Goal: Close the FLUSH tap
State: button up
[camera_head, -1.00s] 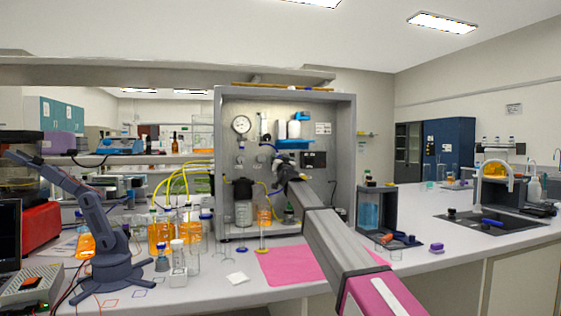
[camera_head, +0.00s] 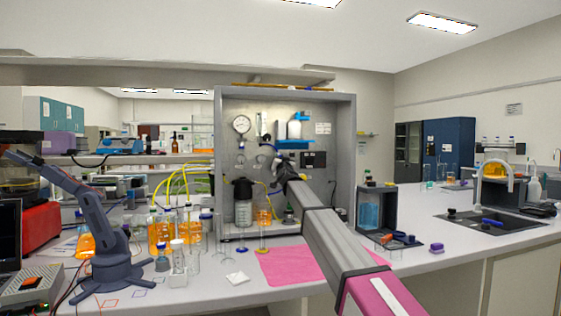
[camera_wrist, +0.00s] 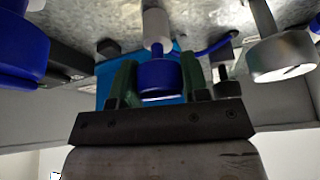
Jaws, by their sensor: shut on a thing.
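In the wrist view, my gripper (camera_wrist: 160,72) has its two green fingers on either side of a blue tap knob (camera_wrist: 160,80) and is shut on it. The knob sits on a pale stem (camera_wrist: 155,28) that comes out of the grey metal panel (camera_wrist: 95,18). No label can be read here, so I cannot tell from the pictures whether this is the FLUSH tap. In the head view, my gripper (camera_head: 268,153) is at the panel of the grey rig cabinet (camera_head: 346,150), below and right of the round gauge (camera_head: 241,124); the held knob is hidden there.
A blue shelf (camera_head: 293,144) with bottles is near my gripper. A pink mat (camera_head: 285,265) lies on the bench below.

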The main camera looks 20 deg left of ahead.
jog(key=shift+m+h, duration=0.8)
jog(key=shift+m, duration=0.5)
jog(key=shift+m+t+h, duration=0.3)
jog(key=shift+m+h, duration=0.7)
jog(key=shift+m, duration=1.1)
jog(key=m+h, duration=0.2)
jog(key=m, duration=0.3)
jog(key=m+g, duration=0.1)
jog(key=m, duration=0.1)
jog(key=m+g+h, duration=0.1)
jog(key=m, duration=0.2)
jog(key=shift+f+h, duration=0.1)
jog(key=shift+h, duration=0.2)
jog(key=shift+d+m+g, duration=0.1)
jog(key=shift+m+g, duration=0.6)
jog(key=shift+m, duration=1)
jog(key=shift+f, duration=0.1)
jog(key=o, duration=0.9)
jog(key=shift+o, duration=0.2)
